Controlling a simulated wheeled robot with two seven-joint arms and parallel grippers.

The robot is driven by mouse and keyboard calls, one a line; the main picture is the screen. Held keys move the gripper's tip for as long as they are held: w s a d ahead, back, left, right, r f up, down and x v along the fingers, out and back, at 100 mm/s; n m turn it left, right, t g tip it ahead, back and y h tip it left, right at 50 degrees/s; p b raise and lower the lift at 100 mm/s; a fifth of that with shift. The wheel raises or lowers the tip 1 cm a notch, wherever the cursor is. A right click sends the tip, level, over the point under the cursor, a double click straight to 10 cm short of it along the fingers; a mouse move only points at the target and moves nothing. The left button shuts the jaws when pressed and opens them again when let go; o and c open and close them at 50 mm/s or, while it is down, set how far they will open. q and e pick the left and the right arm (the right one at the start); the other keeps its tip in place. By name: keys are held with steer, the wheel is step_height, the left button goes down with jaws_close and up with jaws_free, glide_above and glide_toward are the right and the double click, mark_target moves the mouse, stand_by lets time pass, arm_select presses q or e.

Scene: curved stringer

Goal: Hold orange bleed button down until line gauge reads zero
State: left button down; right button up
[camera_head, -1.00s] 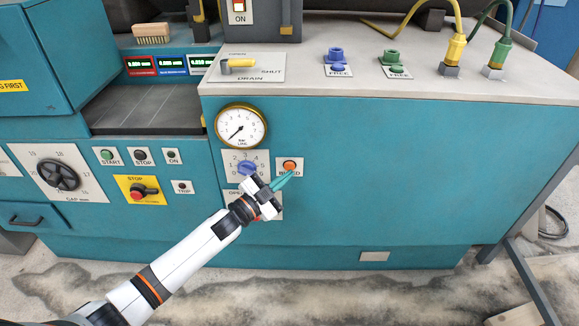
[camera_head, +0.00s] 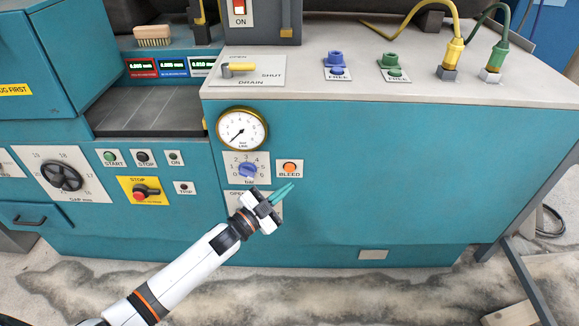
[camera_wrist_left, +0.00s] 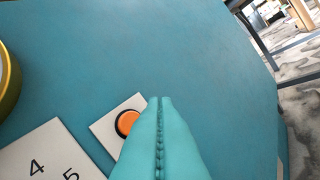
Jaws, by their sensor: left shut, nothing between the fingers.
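The orange bleed button (camera_head: 290,168) sits on a white plate marked BLEED on the teal front panel. It also shows in the left wrist view (camera_wrist_left: 125,123), partly hidden by the fingers. The round brass-rimmed line gauge (camera_head: 241,129) is up and left of it; its needle points to the lower left, at the low end of the scale. My left gripper (camera_head: 290,186) is shut and empty, its teal fingertips just below the button in the head view and apart from it. In the wrist view the closed fingers (camera_wrist_left: 160,100) stand right of the button.
A blue selector knob (camera_head: 248,170) is left of the button, under the gauge. A yellow drain lever (camera_head: 240,67) lies on the ledge above. A red stop control (camera_head: 141,191) is farther left. The panel right of the button is bare.

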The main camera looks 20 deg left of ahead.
arm_select(q)
steer(key=shift+s+d, duration=0.15)
steer(key=shift+s, duration=0.45)
arm_select(e)
steer(key=shift+s+f, duration=0.25)
steer(key=shift+f, duration=0.3)
steer(key=shift+s+f, duration=0.2)
steer(key=shift+f, duration=0.35)
